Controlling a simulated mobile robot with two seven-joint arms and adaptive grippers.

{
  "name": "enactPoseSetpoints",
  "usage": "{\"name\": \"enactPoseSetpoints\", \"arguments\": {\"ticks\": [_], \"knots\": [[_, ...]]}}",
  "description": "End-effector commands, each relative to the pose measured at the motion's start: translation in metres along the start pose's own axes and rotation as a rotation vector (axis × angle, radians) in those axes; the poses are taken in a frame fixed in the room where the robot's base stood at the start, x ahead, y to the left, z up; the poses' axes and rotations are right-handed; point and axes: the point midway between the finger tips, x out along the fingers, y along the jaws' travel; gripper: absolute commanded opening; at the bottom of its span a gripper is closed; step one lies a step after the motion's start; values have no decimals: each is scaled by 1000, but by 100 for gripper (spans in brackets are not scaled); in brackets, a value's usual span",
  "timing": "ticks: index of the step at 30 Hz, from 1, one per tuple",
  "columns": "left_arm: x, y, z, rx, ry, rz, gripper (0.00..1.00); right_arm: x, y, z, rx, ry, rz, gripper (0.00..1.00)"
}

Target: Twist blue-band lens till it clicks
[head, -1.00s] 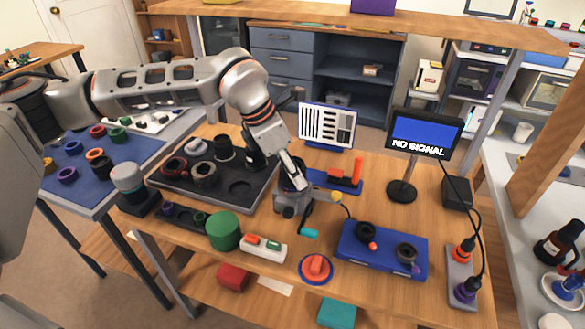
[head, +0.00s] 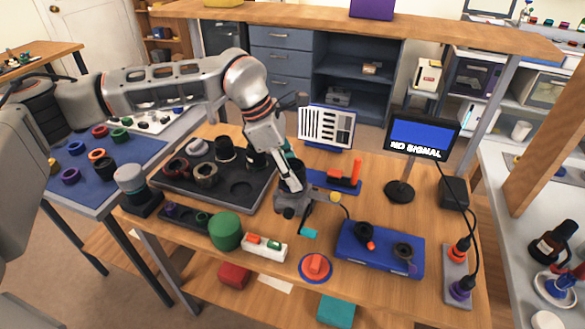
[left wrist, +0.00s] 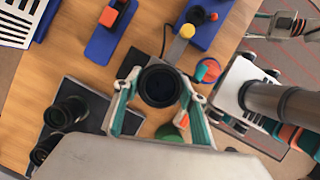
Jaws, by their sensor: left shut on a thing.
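My left gripper (head: 291,180) points down at the middle of the bench and is shut around a dark lens. The lens (left wrist: 160,85) shows in the left wrist view as a black ring with a dark centre, between the two teal-lined fingers (left wrist: 158,92). It sits upright at a grey holder (head: 291,203) with a yellow knob (head: 336,196). The fingers hide its side, and I see no blue band on it. Part of a grey linkage, perhaps my right gripper (left wrist: 285,24), shows at the upper right of the left wrist view; its jaw state is unclear.
A dark tray (head: 240,198) with several lenses lies left of the gripper. A blue box (head: 370,260) and red knob (head: 316,267) are at the front.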

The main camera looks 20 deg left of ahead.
Motion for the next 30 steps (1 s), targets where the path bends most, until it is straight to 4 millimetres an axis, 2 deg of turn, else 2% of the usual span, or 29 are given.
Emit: {"name": "enactPoseSetpoints", "arguments": {"ticks": [13, 24, 30], "knots": [[0, 0, 0, 37, -1, -15, 13, -1, 0, -2, 0, 0, 0, 40], [-1, 0, 1, 214, 0, -89, 13, -8, 2, -13, -1, 0, 1, 40], [0, 0, 0, 237, -1, -99, 13, -8, 2, -14, -1, 1, 1, 40]]}}
